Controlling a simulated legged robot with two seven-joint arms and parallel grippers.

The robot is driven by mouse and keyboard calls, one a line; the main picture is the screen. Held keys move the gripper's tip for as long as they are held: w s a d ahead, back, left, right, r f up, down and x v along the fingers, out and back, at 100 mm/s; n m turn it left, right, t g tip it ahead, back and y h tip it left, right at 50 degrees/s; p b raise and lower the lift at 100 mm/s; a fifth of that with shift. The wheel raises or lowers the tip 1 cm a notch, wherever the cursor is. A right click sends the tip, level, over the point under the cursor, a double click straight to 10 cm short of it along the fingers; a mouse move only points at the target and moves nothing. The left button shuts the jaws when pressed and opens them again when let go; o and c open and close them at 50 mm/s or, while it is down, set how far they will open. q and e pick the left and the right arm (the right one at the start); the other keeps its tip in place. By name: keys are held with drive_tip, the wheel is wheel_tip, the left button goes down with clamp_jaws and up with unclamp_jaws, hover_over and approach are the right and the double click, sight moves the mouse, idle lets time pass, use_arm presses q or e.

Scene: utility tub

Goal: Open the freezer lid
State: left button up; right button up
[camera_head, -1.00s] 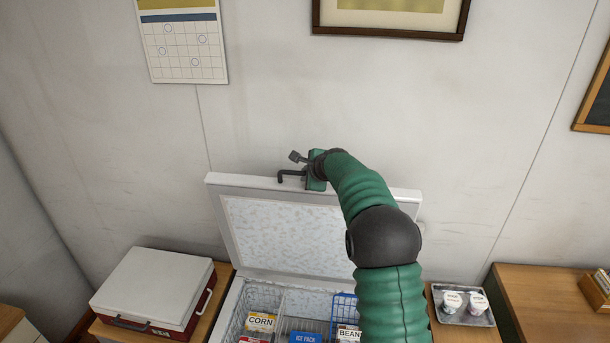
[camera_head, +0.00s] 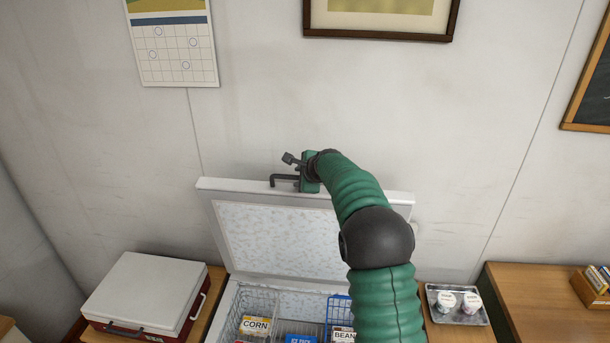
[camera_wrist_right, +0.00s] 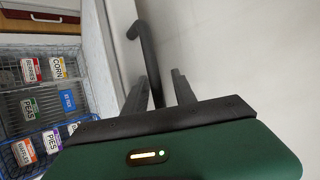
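The white freezer lid (camera_head: 280,235) stands raised, close to upright, with its frosted inner panel facing me. Its dark bar handle (camera_head: 284,180) sits at the top edge and also shows in the right wrist view (camera_wrist_right: 147,45). My right gripper (camera_head: 291,168) is at the lid's top edge beside the handle. In the right wrist view its two dark fingers (camera_wrist_right: 164,85) are apart, with the handle bar running down toward the gap between them; I cannot tell whether they touch it. The freezer's opening is uncovered below, partly hidden by my right arm. My left gripper is out of view.
Inside the freezer are a wire basket (camera_head: 262,300) with a corn box (camera_head: 255,326), a blue ice pack and a blue basket (camera_head: 340,308). A red-and-white case (camera_head: 145,292) stands left. A metal tray (camera_head: 457,305) with two cups is right. The wall is close behind the lid.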

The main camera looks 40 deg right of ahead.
drive_tip(key=b+v, duration=0.5)
drive_tip(key=v, duration=1.1)
drive_tip(key=shift+d, duration=0.2)
drive_tip(key=shift+d+b, duration=0.1)
drive_tip(key=shift+b, duration=0.2)
